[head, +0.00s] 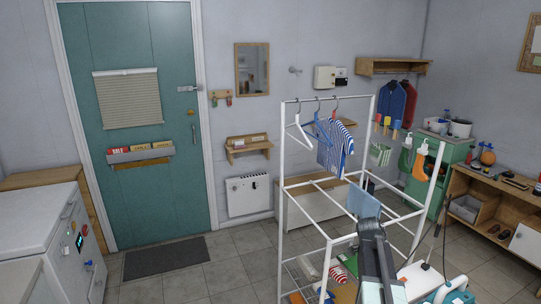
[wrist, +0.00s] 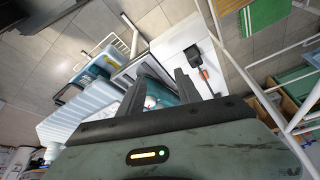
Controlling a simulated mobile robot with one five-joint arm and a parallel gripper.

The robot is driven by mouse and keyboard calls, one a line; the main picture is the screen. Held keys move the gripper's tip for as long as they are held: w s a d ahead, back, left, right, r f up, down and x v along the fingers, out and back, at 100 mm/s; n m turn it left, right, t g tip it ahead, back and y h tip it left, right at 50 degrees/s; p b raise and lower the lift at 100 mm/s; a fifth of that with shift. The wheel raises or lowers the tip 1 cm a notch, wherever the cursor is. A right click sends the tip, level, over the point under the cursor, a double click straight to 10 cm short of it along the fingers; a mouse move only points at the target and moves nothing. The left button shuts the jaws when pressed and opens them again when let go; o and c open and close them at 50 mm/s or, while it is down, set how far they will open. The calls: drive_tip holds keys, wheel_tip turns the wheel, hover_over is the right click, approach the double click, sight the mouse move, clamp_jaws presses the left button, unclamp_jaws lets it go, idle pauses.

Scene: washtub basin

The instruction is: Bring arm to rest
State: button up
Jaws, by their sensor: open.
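My gripper (wrist: 160,82) shows in the wrist view with its two dark fingers spread apart. Nothing is visibly held between them; a teal and white object (wrist: 160,95) shows behind the gap, partly hidden by the fingers. In the head view my dark grey arm rises from the bottom edge, in front of the lower part of the white drying rack (head: 283,200). The fingertips cannot be made out clearly there.
A striped shirt (head: 334,145) hangs on the rack, and a blue cloth (head: 363,201) lies over a bar behind my arm. A white surface (head: 418,281) with a cord and a teal appliance (head: 456,291) are close at right. Open tiled floor (head: 215,270) lies left.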

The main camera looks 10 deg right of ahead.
drive_tip(key=s+a+n+y, duration=0.2)
drive_tip(key=a+n, duration=0.7)
drive_tip(key=a, duration=0.7)
drive_tip(key=s+a+f+n+y, duration=0.1)
drive_tip(key=s+a+n, duration=0.3)
drive_tip(key=a+n, duration=0.6)
drive_tip(key=a+y, duration=0.1)
drive_tip(key=a, duration=0.5)
drive_tip(key=shift+a+f+t, duration=0.15)
drive_tip(key=shift+f+t, duration=0.15)
